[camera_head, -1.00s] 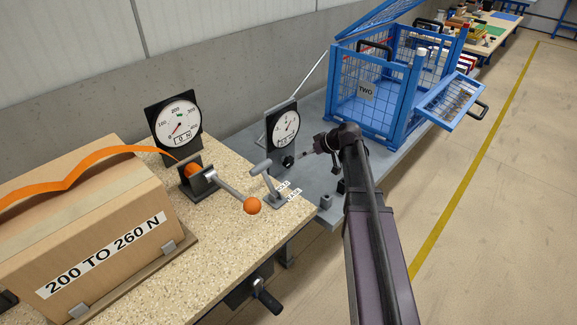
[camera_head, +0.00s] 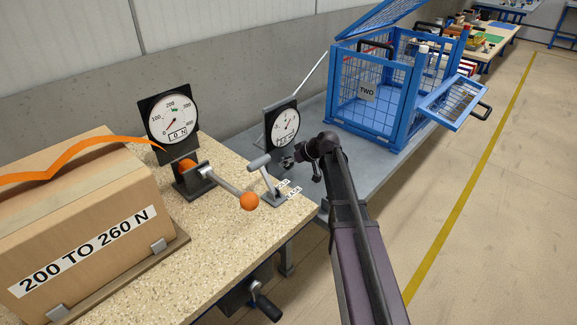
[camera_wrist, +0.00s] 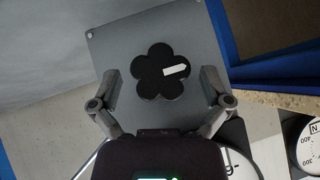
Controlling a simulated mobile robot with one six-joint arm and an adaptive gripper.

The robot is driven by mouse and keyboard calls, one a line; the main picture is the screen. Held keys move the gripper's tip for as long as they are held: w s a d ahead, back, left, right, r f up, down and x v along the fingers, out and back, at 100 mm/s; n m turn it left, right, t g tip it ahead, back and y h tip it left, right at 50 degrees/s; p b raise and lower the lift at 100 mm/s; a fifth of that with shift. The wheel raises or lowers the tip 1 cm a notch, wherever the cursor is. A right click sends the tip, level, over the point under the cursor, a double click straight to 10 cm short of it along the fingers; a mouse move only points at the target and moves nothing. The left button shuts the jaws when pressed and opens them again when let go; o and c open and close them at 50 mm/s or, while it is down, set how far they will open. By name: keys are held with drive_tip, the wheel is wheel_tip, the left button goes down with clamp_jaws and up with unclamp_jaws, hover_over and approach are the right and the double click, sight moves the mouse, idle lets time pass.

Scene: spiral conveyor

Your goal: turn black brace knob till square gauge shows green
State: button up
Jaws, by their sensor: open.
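The black knob (camera_wrist: 150,76) is five-lobed with a white pointer. It stands on a grey plate (camera_wrist: 115,50) in the wrist view. My gripper (camera_wrist: 160,84) is open, with one finger on each side of the knob and visible gaps between. In the head view my gripper (camera_head: 291,160) is just below the square black gauge (camera_head: 282,125) on the grey bench and hides most of the knob. This gauge has a white dial, too small to read. Part of a white dial (camera_wrist: 236,158) shows behind my gripper in the wrist view.
A larger gauge (camera_head: 171,119) reading 0 N stands left, beside an orange-ball lever (camera_head: 249,201). A grey T-handle (camera_head: 262,165) stands close left of my gripper. A blue wire cage (camera_head: 372,95) is at right. A strapped box (camera_head: 85,215) fills the left.

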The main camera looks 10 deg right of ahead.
drive_tip(key=shift+a, duration=0.1)
drive_tip(key=c, duration=1.2)
drive_tip(key=shift+o, duration=0.2)
drive_tip(key=shift+w+f+y+b, duration=0.1)
drive_tip(key=shift+y+b, duration=0.2)
drive_tip(key=shift+f+m+g+y+b, duration=0.2)
drive_tip(key=shift+m+g+y+b, duration=0.4)
drive_tip(key=shift+m+y+b, duration=0.35)
drive_tip(key=y+b, duration=0.1)
drive_tip(key=m+g+y+b, duration=0.1)
drive_tip(key=shift+w+d+f+y+b, duration=0.15)
drive_tip(key=shift+d+y+b, duration=0.1)
drive_tip(key=shift+b, duration=0.15)
drive_tip(key=m+g+y+b, duration=0.1)
drive_tip(key=m+y+b, duration=0.1)
drive_tip(key=b, duration=0.1)
drive_tip(key=shift+m+y+b, duration=0.55)
drive_tip(key=shift+y+b, duration=0.25)
drive_tip(key=shift+b, duration=0.1)
drive_tip(key=shift+r, duration=0.2)
